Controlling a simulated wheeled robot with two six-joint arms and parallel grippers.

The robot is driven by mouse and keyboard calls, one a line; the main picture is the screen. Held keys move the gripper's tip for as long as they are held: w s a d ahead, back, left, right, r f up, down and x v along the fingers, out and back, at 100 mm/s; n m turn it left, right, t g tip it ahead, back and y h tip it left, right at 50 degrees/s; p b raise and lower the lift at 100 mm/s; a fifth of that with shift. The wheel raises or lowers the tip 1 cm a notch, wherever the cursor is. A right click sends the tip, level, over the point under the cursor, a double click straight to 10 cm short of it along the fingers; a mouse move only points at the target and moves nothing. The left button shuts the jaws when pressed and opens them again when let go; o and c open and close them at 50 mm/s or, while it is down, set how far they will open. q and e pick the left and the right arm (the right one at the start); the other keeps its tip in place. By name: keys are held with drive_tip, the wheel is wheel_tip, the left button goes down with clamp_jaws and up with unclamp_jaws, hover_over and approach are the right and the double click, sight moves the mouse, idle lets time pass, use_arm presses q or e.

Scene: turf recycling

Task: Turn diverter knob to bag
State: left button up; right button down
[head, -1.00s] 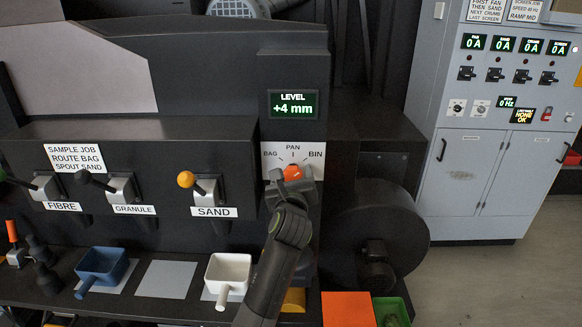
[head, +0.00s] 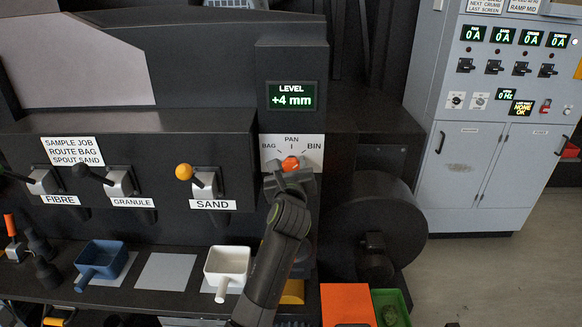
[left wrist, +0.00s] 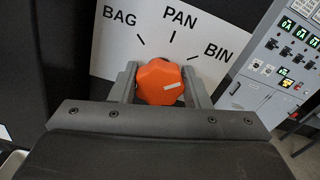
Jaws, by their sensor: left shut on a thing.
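The orange diverter knob (head: 290,163) sits on a white plate (head: 306,142) marked BAG, PAN and BIN, below the level display. In the left wrist view the knob (left wrist: 160,82) has a white mark right of its middle, tilted slightly up to the right, on the BIN side. My left gripper (head: 289,174) is at the knob; in the left wrist view its two grey fingers (left wrist: 160,88) stand on either side of the knob and are shut on it. My left arm hides the area below the knob. My right gripper is not in view.
FIBRE, GRANULE and SAND levers (head: 184,172) stand left of the knob. Below them a blue scoop (head: 101,260) and a white scoop (head: 227,262) rest on a shelf. A dark drum (head: 372,235) is at right, with a grey control cabinet (head: 490,170) beyond.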

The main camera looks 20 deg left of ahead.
use_arm(q)
drive_tip(key=shift+n, duration=1.4)
drive_tip(key=n, duration=0.2)
drive_tip(key=shift+n, duration=0.3)
drive_tip(key=n, duration=0.5)
drive_tip(key=shift+a+f+n, duration=0.1)
drive_tip(key=shift+n, duration=0.2)
drive_tip(key=n+b, duration=0.1)
drive_tip(key=n, duration=0.3)
drive_tip(key=shift+b, duration=0.35)
drive_tip(key=n+b, duration=0.1)
drive_tip(key=n, duration=0.3)
drive_tip(key=shift+n, duration=0.3)
